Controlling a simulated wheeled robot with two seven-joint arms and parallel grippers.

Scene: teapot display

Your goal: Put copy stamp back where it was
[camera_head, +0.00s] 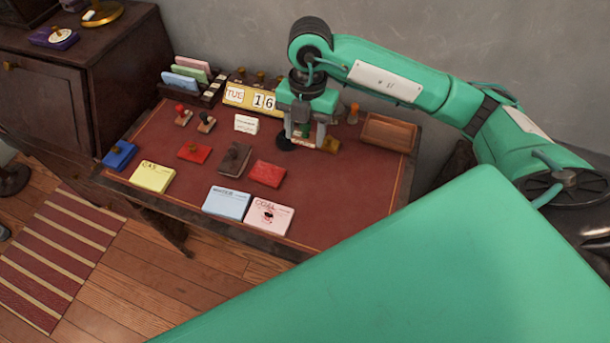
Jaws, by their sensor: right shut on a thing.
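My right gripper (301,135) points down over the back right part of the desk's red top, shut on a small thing. Its low end shows as a pale plate (303,145) just under the fingers, and I take it to be the copy stamp; its handle is hidden by the fingers. I cannot tell whether it touches the desk. A red-handled stamp (183,114) and a dark-handled stamp (207,122) stand together at the back left of the desk. My left gripper is not in view.
A dark round thing (284,145) and a yellowish block (332,145) lie close beside my right gripper. A calendar (249,98) stands behind it. A wooden tray (388,132) is to the right. Paper pads, such as the blue pad (227,204), lie at the front edge.

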